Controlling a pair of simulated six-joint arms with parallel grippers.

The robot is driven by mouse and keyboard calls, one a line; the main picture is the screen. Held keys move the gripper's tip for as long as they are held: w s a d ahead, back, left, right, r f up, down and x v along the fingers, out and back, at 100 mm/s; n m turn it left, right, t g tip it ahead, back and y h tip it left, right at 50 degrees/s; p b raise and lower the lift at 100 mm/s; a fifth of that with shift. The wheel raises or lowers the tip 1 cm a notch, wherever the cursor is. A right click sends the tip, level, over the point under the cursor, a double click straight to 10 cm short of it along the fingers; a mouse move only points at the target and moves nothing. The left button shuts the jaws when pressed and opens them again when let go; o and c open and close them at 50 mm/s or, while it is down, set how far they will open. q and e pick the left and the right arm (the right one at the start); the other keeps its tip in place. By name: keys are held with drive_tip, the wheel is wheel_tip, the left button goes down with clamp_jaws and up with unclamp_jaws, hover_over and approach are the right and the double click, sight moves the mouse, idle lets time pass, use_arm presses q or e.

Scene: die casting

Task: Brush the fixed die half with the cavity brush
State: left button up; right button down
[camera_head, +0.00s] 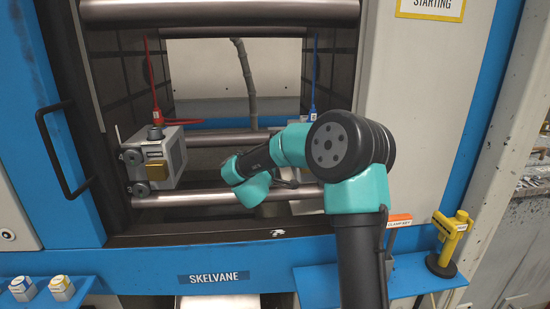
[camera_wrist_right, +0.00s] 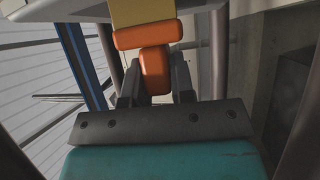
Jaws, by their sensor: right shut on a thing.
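My right gripper (camera_wrist_right: 156,82) is shut on the orange handle of the cavity brush (camera_wrist_right: 154,70) in the right wrist view. The brush has a wider orange collar and a yellow block beyond it, cut by the top edge. In the head view my right arm reaches into the machine opening, and its links hide the gripper and the brush. A grey die half (camera_head: 172,152) with a gold-coloured insert sits at the left of the opening. Any die half at the right is mostly hidden behind my arm; I cannot tell whether the brush touches it. My left gripper is out of view.
Horizontal steel tie bars (camera_head: 215,199) cross the opening below, with another (camera_head: 220,12) above. Red and blue hoses hang inside. A blue shelf (camera_head: 318,284) in front carries a yellow tool stand (camera_head: 443,262) at right.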

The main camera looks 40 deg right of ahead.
drive_tip(key=shift+s+a, duration=0.35)
drive_tip(key=shift+s, duration=0.2)
drive_tip(key=shift+s+a, duration=0.35)
drive_tip(key=shift+s, duration=0.2)
drive_tip(key=shift+w, duration=0.15)
drive_tip(key=shift+w+d, duration=1.15)
drive_tip(key=shift+w, duration=0.25)
drive_tip(key=w+d, duration=0.2)
drive_tip(key=w, duration=0.1)
drive_tip(key=shift+w+r, duration=0.1)
drive_tip(key=shift+r, duration=0.2)
drive_tip(key=shift+a, duration=0.1)
